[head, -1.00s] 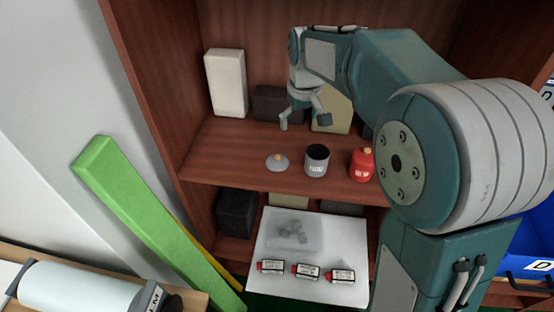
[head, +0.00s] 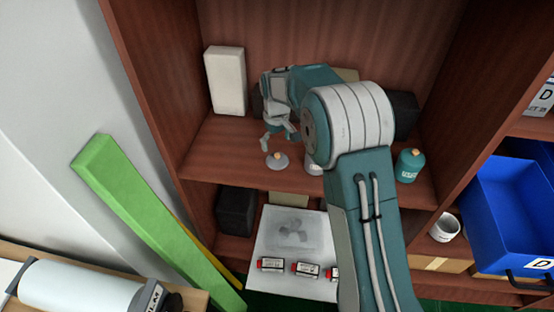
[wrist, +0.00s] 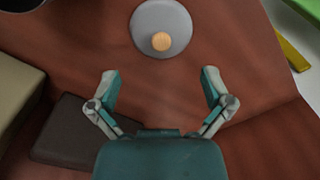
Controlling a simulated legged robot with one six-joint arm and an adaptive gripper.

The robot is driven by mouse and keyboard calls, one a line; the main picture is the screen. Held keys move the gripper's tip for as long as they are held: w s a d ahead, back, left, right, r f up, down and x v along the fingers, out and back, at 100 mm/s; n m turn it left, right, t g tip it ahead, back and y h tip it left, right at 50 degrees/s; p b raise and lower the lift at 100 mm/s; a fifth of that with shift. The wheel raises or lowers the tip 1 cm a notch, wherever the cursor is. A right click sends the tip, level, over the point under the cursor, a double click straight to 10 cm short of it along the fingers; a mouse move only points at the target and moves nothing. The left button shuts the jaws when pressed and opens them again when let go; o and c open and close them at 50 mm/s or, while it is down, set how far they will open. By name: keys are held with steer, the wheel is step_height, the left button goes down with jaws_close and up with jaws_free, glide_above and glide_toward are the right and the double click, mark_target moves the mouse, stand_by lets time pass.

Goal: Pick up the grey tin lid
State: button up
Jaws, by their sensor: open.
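The grey tin lid (head: 277,160) is a round disc with a small orange knob, lying on the wooden shelf. In the wrist view the lid (wrist: 161,28) is at the top centre, beyond my fingertips and roughly in line with the gap between them. My gripper (wrist: 158,80) is open and empty. In the head view my gripper (head: 278,137) is just above and behind the lid, apart from it. The grey tin (head: 314,168) beside the lid is mostly hidden behind my arm.
A teal container (head: 410,165) stands right on the shelf. A white block (head: 226,80) stands at the back left, and a dark block (wrist: 75,132) lies near my gripper. Shelf left of the lid is clear.

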mark_target(277, 154)
steer(key=f, duration=0.5)
steer(key=shift+s+d+f, duration=0.1)
steer(key=shift+s+f, duration=0.1)
steer(key=shift+s, duration=0.1)
steer(key=c, duration=0.9)
